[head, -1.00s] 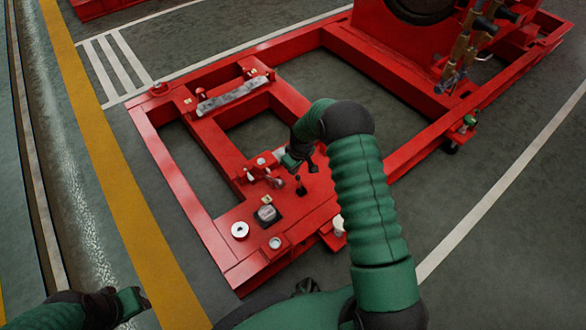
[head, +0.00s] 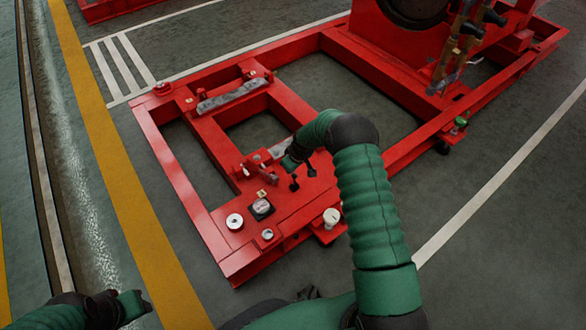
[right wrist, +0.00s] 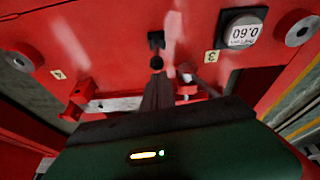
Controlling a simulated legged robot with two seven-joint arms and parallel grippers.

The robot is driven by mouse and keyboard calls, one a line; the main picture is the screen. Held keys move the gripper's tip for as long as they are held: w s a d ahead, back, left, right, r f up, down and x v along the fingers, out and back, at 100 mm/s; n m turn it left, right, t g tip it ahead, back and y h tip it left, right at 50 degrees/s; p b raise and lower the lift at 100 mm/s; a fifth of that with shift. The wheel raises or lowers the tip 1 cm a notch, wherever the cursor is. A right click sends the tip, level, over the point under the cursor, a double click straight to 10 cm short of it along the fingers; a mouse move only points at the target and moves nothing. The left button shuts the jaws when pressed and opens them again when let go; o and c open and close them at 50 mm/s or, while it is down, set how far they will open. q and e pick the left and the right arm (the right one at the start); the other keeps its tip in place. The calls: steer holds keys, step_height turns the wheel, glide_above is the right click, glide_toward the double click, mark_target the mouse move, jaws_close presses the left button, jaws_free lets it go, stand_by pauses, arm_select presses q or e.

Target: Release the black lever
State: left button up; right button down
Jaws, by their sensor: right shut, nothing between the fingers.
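The black lever (head: 294,184) stands on the red panel of the pumpset frame. In the right wrist view, the lever (right wrist: 156,62) shows a round black knob in front of a dark base. My right gripper (right wrist: 158,92) is shut and empty, its dark fingers pointing at the knob from just below it in the picture. I cannot tell whether they touch it. In the head view the right hand (head: 290,162) is beside the lever, with its fingertips hard to make out. My left gripper (head: 134,304) is at the lower left, away from the panel; its jaws are unclear.
A gauge (head: 262,208), a white round cap (head: 235,221) and a red bracket (head: 262,168) sit near the lever. In the right wrist view the gauge (right wrist: 241,33) reads 0.60 upside down. Another white cap (head: 331,217) is at the panel's right edge.

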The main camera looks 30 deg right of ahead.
steer(key=shift+s+r+p, duration=0.3)
steer(key=shift+s+p, duration=0.15)
steer(key=shift+p, duration=0.05)
steer(key=shift+s+f, duration=0.2)
steer(key=shift+f, duration=0.05)
arm_select(q)
steer(key=shift+v, duration=0.8)
arm_select(e)
steer(key=shift+w+f, duration=0.1)
steer(key=shift+f, duration=0.05)
arm_select(q)
steer(key=shift+s+f, duration=0.1)
steer(key=shift+f+b, duration=0.6)
steer(key=shift+b, duration=0.15)
arm_select(e)
steer(key=shift+w+f, duration=0.2)
steer(key=shift+w, duration=0.55)
arm_select(q)
steer(key=shift+r, duration=0.15)
arm_select(e)
steer(key=shift+r, duration=0.1)
